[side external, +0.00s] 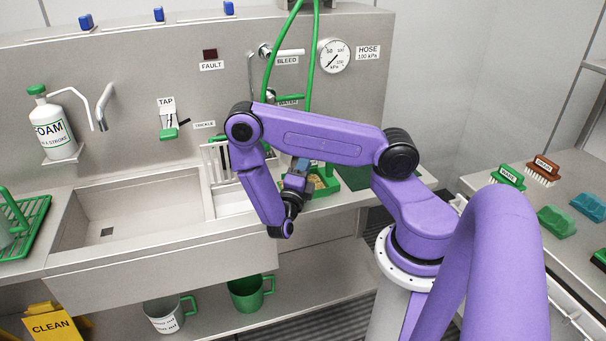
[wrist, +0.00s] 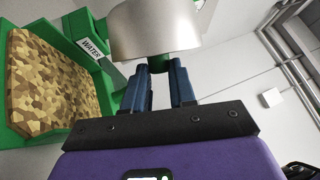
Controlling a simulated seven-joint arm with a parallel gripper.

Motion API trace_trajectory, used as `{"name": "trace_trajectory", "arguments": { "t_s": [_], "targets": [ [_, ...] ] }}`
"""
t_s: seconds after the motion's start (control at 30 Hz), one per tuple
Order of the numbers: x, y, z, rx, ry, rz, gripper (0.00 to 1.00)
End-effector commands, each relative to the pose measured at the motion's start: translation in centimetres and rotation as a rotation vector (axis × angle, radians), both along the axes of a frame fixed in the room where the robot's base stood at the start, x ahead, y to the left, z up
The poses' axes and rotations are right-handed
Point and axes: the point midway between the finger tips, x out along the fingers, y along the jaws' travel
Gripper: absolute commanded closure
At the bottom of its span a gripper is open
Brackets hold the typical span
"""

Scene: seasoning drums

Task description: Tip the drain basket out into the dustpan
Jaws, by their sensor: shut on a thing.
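My gripper (wrist: 163,84) has its blue fingers shut on the green stem of a silver, rounded metal thing (wrist: 155,28), which looks like the drain basket. In the wrist view it is directly beyond the fingertips; its inside is hidden. A green dustpan (wrist: 107,72) holding a layer of brown, crumbly debris (wrist: 45,85) is at the left, beside the basket. In the side view my gripper (side external: 300,165) is tilted beside the dustpan (side external: 330,184) on the counter's right part. The basket cannot be made out there behind my arm.
A steel sink (side external: 130,225) lies left of my arm. A dark green box (side external: 354,177) stands right of the dustpan. A green hose (side external: 270,70) hangs behind my arm. Brushes (side external: 508,176) lie on the right-hand table; mugs (side external: 165,317) stand on the lower shelf.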

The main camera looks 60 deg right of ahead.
Motion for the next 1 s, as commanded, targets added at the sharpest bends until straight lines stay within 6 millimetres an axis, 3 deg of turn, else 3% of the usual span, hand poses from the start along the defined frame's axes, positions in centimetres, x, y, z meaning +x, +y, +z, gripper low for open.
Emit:
{"name": "trace_trajectory", "arguments": {
  "t_s": [0.3, 0.67, 1.0],
  "targets": [
    [2.3, -0.5, 1.3, 0.09, 0.405, -0.002, 1.0],
    [3.1, -0.7, 1.4, 0.102, 0.474, -0.003, 1.0],
    [4.6, -0.9, 1.6, 0.152, 0.709, -0.002, 1.0]
  ]
}}
